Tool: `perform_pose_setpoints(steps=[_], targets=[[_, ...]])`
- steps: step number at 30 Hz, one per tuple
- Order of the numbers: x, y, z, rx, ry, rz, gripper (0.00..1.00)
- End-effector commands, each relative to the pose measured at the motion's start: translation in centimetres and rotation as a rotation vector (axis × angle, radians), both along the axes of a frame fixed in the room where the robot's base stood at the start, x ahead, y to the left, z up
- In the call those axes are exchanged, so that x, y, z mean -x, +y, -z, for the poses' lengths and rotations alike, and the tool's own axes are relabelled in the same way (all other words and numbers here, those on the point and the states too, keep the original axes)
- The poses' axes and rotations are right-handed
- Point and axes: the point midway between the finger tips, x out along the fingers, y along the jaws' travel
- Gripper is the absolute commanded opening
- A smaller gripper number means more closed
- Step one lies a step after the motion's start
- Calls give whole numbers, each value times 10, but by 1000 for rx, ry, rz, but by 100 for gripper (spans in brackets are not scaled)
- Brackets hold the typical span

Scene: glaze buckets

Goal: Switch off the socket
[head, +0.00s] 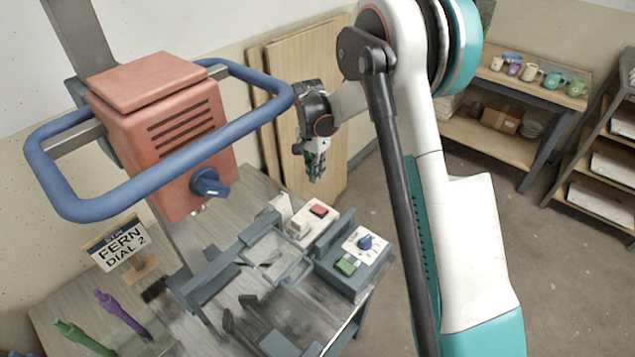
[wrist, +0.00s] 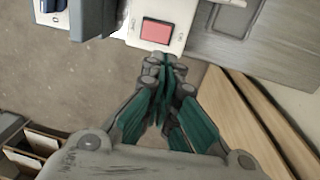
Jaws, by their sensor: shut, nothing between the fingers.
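The socket (head: 311,222) is a pale box with a red rocker switch (head: 319,210) on the table. In the wrist view the red switch (wrist: 156,31) sits in the white plate at the top, with small marks on either side that I cannot read. Which way the rocker is tipped is too small to tell. My gripper (head: 316,172) is shut and empty. In the head view it is above and behind the socket. In the wrist view its closed fingertips (wrist: 165,65) point at the plate's edge, just below the switch, apparently with a gap.
A grey box with a blue knob and green button (head: 347,265) stands right of the socket. A red machine (head: 165,135) with a blue guard rail rises at the left. A "FERN DIAL 2" sign (head: 119,243) stands on the table. Wooden boards (head: 330,110) lean on the wall behind.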

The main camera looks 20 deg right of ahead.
Motion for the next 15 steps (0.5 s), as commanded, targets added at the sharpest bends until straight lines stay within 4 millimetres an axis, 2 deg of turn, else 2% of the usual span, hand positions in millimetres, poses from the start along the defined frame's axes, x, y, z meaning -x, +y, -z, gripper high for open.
perform_pose_setpoints(steps=[1, 6, 15], targets=[[-1, 2, -11, 0, 0, -1, 0], [-4, 3, -30, 0, 0, -1, 0], [-5, 4, -36, 0, 0, 0, 0]])
